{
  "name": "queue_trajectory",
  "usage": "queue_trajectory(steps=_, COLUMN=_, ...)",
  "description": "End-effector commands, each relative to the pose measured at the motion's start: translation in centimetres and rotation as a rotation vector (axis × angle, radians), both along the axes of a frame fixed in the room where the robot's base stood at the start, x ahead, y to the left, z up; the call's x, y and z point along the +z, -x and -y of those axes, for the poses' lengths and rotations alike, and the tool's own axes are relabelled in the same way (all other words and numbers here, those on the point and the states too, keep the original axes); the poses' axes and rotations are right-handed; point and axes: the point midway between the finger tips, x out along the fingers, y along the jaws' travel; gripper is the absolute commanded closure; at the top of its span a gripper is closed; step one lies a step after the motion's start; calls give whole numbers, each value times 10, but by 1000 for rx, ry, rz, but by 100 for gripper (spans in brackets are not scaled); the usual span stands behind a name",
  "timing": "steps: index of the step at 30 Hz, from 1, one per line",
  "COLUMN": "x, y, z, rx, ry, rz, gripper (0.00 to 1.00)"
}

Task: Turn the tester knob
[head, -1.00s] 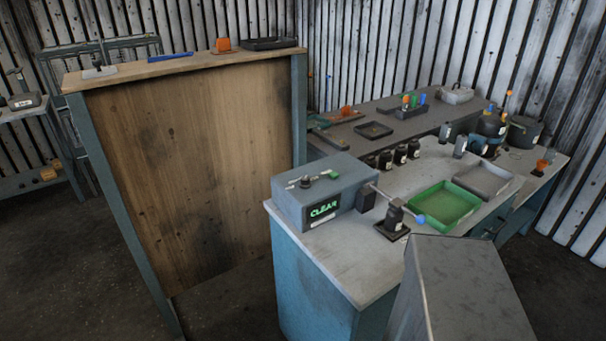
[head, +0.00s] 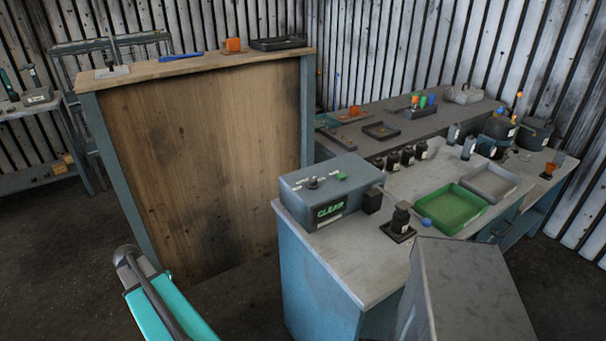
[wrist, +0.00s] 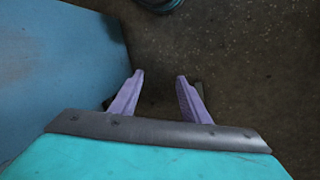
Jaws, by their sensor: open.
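The tester is a grey-blue box (head: 298,205) on the near end of the right workbench. Its front display (head: 329,210) reads CLEAR in green. A small dark knob (head: 313,183) stands on its top, with pale marks beside it and a green button (head: 341,176) to its right. My gripper (wrist: 158,88) shows in the wrist view with its two purple fingers apart and nothing between them. It points down over dark floor, next to a blue panel, away from the knob. My fingers do not show in the head view; only a teal arm link does.
A dark block (head: 372,201) sits against the tester's right side, and a black device (head: 400,222) stands in front of it. A green tray (head: 455,208) and several dark bottles are further right. A tall wooden panel (head: 205,165) stands left, with open floor in front.

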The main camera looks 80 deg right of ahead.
Motion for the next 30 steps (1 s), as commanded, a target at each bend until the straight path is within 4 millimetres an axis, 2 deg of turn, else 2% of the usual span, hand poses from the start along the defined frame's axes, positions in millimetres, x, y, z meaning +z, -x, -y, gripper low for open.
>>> queue_trajectory(steps=1, x=17, y=1, z=23, rx=-57, ry=24, rz=9, gripper=58)
queue_trajectory(steps=3, x=37, y=6, z=50, rx=-132, ry=54, rz=16, gripper=58)
queue_trajectory(steps=8, x=85, y=24, z=109, rx=-306, ry=125, rz=30, gripper=58)
queue_trajectory(steps=14, x=150, y=60, z=178, rx=-528, ry=215, rz=46, gripper=58)
queue_trajectory(steps=21, x=233, y=121, z=250, rx=-799, ry=326, rz=59, gripper=58)
queue_trajectory(steps=26, x=290, y=171, z=290, rx=-982, ry=400, rz=66, gripper=58)
queue_trajectory(steps=30, x=342, y=220, z=317, rx=-1145, ry=466, rz=71, gripper=58)
